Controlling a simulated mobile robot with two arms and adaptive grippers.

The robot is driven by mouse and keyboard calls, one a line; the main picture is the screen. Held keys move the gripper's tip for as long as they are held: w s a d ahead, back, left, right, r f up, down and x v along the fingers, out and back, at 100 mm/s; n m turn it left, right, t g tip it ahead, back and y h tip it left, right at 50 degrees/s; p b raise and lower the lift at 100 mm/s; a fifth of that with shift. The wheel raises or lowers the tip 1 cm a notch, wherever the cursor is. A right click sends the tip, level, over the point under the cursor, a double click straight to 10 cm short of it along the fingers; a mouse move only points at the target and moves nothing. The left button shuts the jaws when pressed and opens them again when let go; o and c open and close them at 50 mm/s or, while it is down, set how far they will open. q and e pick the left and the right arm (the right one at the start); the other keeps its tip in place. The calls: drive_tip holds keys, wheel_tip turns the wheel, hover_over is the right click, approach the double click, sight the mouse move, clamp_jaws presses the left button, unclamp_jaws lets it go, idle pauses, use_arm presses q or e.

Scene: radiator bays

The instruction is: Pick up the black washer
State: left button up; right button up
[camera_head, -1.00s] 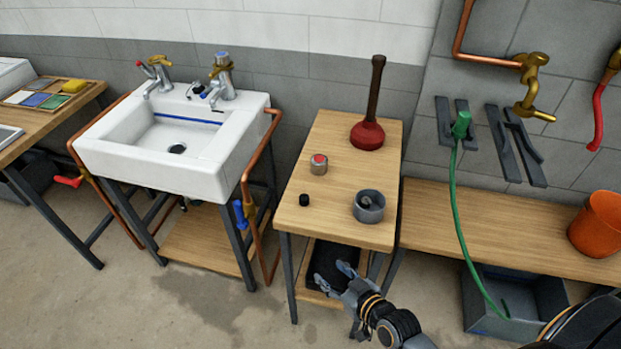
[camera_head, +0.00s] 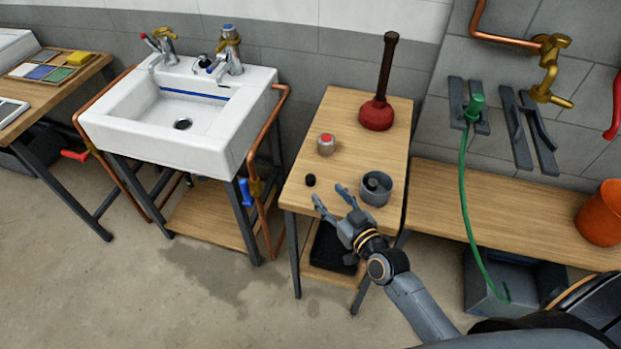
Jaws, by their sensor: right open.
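The black washer (camera_head: 310,180) is a small dark piece standing on the wooden side table (camera_head: 345,112), near its front left corner. My right gripper (camera_head: 330,197) is open and empty. In the picture its fingertips are just below and to the right of the washer, with a gap between them and it. I cannot tell how high the fingers are above the table top. My left gripper is not in view.
A grey cup (camera_head: 375,190) stands close to the right of my gripper. A round knob with a red top (camera_head: 326,144) and a red plunger (camera_head: 377,113) stand farther back. The white sink (camera_head: 180,120) is to the left. Left of the washer is bare table edge.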

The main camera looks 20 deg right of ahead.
sight(312, 180)
drive_tip(key=x, duration=0.8)
drive_tip(key=shift+s+a+f, duration=0.1)
drive_tip(key=shift+s+a, duration=0.05)
drive_tip(key=shift+a, duration=0.15)
drive_tip(key=c, duration=0.9)
